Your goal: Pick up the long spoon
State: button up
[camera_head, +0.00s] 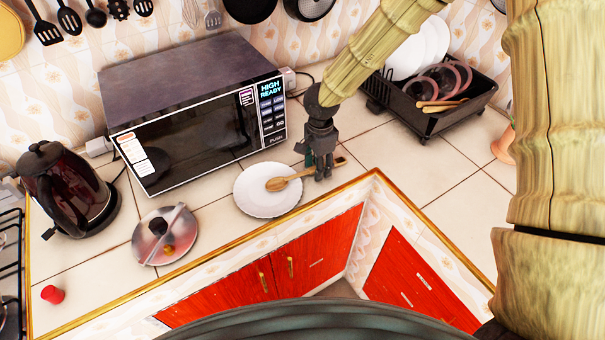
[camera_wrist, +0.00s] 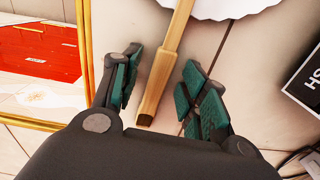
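The long wooden spoon (camera_head: 290,178) lies with its bowl on a white plate (camera_head: 255,203) and its handle reaching right, past the rim, over the counter. My gripper (camera_head: 320,174) points down at the handle end, to the right of the plate. In the wrist view, the spoon handle (camera_wrist: 160,80) runs between the two teal-padded fingers of my gripper (camera_wrist: 160,90), with a visible gap on each side. The gripper is open and holds nothing. The spoon's bowl is out of the wrist view. The plate's edge (camera_wrist: 225,8) shows at the top there.
A microwave (camera_head: 195,120) stands behind the plate. A black dish rack (camera_head: 430,100) with plates and wooden utensils is at the right back. A metal pot lid (camera_head: 165,238) lies left of the plate, and a dark kettle (camera_head: 65,188) stands farther left. The counter's front edge is close.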

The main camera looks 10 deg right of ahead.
grip_shut()
jog(key=shift+r, duration=0.2)
